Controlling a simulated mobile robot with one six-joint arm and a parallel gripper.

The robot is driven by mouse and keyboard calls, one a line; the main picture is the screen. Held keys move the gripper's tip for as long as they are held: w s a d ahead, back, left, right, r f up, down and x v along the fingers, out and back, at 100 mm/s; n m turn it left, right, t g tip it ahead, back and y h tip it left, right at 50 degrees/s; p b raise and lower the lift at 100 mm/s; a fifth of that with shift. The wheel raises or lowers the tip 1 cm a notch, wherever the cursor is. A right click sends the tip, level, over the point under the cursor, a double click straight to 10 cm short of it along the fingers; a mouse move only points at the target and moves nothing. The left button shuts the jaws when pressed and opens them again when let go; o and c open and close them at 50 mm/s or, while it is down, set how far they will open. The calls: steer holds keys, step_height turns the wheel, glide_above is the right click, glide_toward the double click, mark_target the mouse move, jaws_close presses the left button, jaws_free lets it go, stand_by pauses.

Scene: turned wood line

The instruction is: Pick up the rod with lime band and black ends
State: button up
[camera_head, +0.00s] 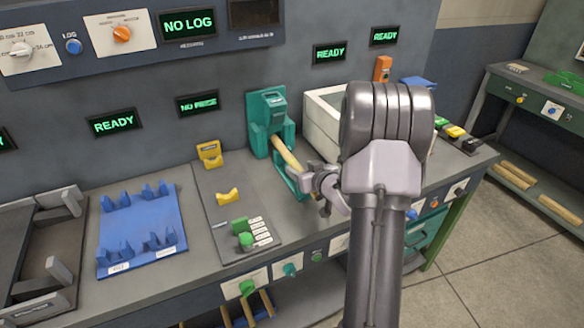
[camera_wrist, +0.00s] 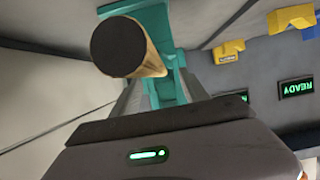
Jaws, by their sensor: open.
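A pale wooden rod (camera_head: 287,154) slants out of a teal holder (camera_head: 268,118) on the bench in the head view. In the wrist view the rod (camera_wrist: 133,47) points its black end at the camera; its far end is hidden, and I see no lime band in either view. My gripper (camera_head: 318,184) is at the rod's near, lower end in the head view. In the wrist view my gripper (camera_wrist: 160,92) is open, its grey fingers partly hidden beneath the rod. I cannot tell whether they touch it.
A yellow V-shaped rest (camera_head: 228,197) and a green knob (camera_head: 246,239) are on a dark panel to the left. A blue cradle tray (camera_head: 142,228) stands further left. A white box (camera_head: 322,125) is close behind my gripper. Wooden pieces (camera_head: 520,173) lie on the right bench's low shelf.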

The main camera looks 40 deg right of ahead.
mark_target(296, 164)
steer(key=x, duration=0.2)
steer(key=b+x, duration=0.1)
steer(key=x, duration=0.1)
steer(key=b+x, duration=0.1)
steer(key=shift+w+d, duration=0.35)
steer(key=shift+c, duration=0.4)
steer(key=shift+r, duration=0.1)
jaws_close()
